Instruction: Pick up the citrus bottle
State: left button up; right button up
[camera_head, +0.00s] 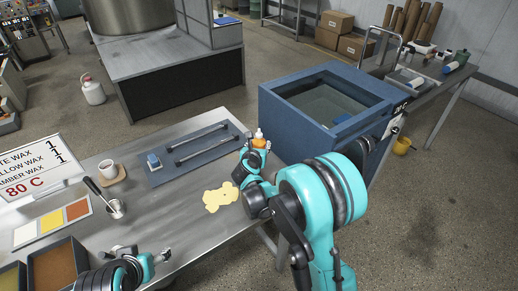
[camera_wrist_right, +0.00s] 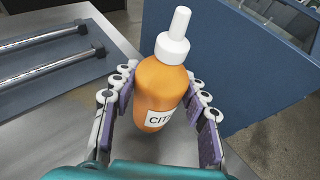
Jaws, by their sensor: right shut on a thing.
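The citrus bottle (camera_wrist_right: 160,88) is orange with a white nozzle cap and a white label reading "CIT". It stands between the purple pads of my right gripper (camera_wrist_right: 160,112), which is shut on it. In the head view the bottle (camera_head: 259,139) shows small at the table's right edge, with my right gripper (camera_head: 256,150) around its lower part. The bottle tilts slightly in the wrist view; whether its base touches the table is hidden. My left gripper (camera_head: 150,262) is low at the left over the table, away from the bottle; its finger opening is unclear.
A blue water tank (camera_head: 300,138) stands close to the right of the bottle.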

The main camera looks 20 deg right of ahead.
jog(key=s+d+r+p, duration=0.3)
jog(key=s+d+r, duration=0.4)
jog(key=d+r, duration=0.1)
jog(key=shift+s+d+p, duration=0.3)
jog(key=shift+s+d, duration=0.05)
jog(key=shift+d, duration=0.05)
